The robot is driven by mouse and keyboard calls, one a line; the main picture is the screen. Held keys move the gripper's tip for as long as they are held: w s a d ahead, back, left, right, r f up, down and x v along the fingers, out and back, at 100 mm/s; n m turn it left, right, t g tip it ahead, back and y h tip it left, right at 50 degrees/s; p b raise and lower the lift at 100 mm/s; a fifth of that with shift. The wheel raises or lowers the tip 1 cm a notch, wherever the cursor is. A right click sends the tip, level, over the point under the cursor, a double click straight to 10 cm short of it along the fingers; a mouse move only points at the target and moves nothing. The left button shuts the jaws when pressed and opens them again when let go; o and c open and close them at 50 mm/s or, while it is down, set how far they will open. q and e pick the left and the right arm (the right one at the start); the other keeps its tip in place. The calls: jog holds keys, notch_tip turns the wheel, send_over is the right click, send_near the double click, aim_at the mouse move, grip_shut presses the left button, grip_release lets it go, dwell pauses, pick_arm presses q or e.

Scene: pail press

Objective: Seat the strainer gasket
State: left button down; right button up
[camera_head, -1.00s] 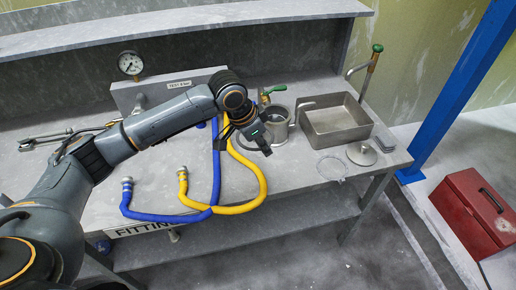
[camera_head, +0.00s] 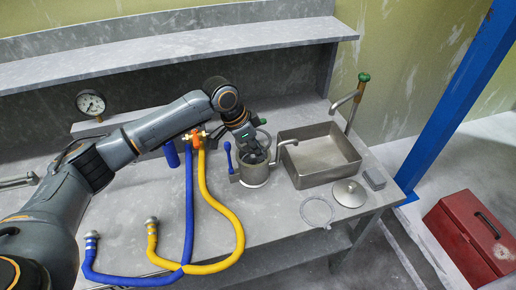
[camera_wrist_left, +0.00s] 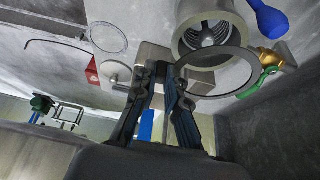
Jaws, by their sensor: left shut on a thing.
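My left gripper (camera_head: 256,156) hangs over the open mouth of the grey metal strainer body (camera_head: 255,174) on the bench. In the left wrist view the left gripper (camera_wrist_left: 168,78) is shut on one edge of a thin dark ring, the gasket (camera_wrist_left: 247,83). The gasket is held tilted and lies across part of the view of the strainer body (camera_wrist_left: 187,42). The ribbed inside of the body shows beyond it. I cannot tell whether the gasket touches the rim. The right gripper is not in view.
A blue-handled valve (camera_head: 229,160) stands close left. Blue (camera_head: 188,215) and yellow (camera_head: 228,208) hoses cover the bench front.

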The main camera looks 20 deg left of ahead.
pick_arm(q)
notch_tip(320, 180, down, 4)
jog(key=shift+s+f, duration=0.1)
jog(key=shift+f, duration=0.05)
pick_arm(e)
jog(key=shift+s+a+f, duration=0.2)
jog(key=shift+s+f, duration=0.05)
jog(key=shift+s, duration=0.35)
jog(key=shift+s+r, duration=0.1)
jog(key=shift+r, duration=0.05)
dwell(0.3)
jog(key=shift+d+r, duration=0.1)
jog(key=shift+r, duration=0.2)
pick_arm(q)
jog(key=shift+p, duration=0.4)
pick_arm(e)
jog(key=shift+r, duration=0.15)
